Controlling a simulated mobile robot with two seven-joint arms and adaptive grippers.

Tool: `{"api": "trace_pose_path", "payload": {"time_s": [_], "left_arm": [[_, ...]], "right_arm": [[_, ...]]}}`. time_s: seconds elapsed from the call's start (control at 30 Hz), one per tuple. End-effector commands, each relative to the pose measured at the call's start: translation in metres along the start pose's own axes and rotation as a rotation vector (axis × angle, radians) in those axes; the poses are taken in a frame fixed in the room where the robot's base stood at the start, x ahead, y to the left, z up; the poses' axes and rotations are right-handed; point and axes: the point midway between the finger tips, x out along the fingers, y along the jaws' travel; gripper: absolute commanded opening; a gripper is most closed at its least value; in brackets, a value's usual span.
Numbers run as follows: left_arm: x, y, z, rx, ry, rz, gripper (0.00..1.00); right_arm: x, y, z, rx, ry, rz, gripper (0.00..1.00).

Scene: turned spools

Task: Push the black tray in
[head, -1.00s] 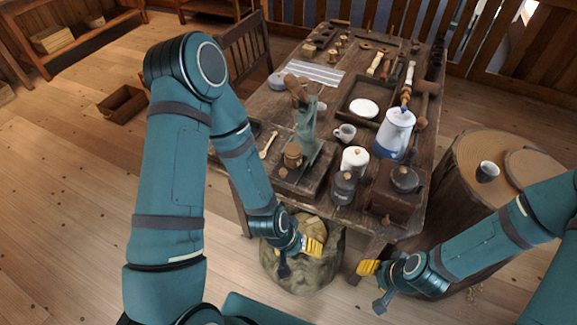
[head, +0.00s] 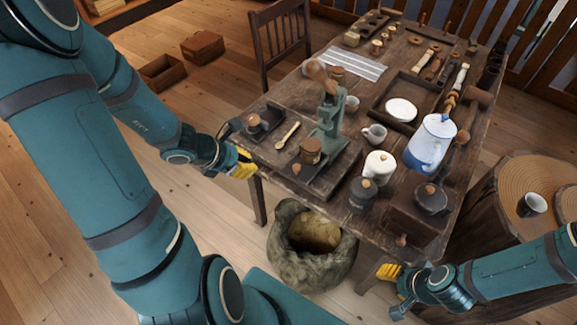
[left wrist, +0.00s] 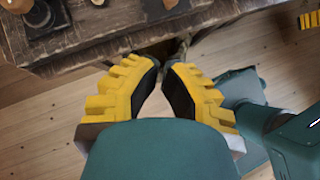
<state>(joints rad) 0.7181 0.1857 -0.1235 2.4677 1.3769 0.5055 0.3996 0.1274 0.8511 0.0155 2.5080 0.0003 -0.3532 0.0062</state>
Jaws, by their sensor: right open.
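The black tray (head: 273,137), small and dark with a wooden-topped jar in it, lies at the table's left corner in the head view. A wooden spoon lies beside it. Part of a dark tray also shows at the top left of the left wrist view (left wrist: 45,20). My left gripper (head: 243,165) is just off the table's front-left edge, below the tray and apart from it. Its yellow fingers (left wrist: 164,66) come close at the tips with a narrow gap, nothing between them. My right gripper (head: 392,283) is open and empty, below the table's front right.
The table (head: 278,158) also bears a green press on a dark base, mugs, a blue-white pot (head: 430,145) and a grinder. A sack (head: 305,265) stands on the floor in front. A stump (head: 510,185) stands at right. Floor left of the table is clear near it.

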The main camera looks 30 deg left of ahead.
Motion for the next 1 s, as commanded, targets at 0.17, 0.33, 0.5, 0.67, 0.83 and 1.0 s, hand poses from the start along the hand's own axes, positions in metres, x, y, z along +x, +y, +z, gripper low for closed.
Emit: {"api": "trace_pose_path", "payload": {"time_s": [0.17, 0.33, 0.5, 0.67, 0.83, 1.0], "left_arm": [[0.022, -0.001, -0.002, 0.0, -0.002, -0.003, 0.0], [0.057, -0.002, -0.003, 0.001, 0.0, -0.006, 0.0], [0.09, -0.001, -0.003, 0.002, 0.0, -0.005, 0.0], [0.112, -0.001, 0.009, 0.005, -0.001, -0.004, 0.0], [0.124, -0.001, 0.021, 0.004, 0.0, -0.003, 0.0], [0.129, -0.001, 0.026, 0.003, 0.001, -0.003, 0.0]], "right_arm": [[0.011, 0.004, 0.004, -0.003, -0.008, -0.001, 0.47], [0.028, 0.011, 0.004, -0.004, -0.005, -0.001, 0.47], [0.044, 0.017, 0.002, -0.005, 0.003, 0.0, 0.47], [0.051, 0.019, 0.001, -0.006, 0.008, 0.0, 0.47], [0.053, 0.02, 0.0, -0.006, 0.01, 0.0, 0.47], [0.054, 0.02, 0.0, -0.006, 0.011, 0.0, 0.47]]}}
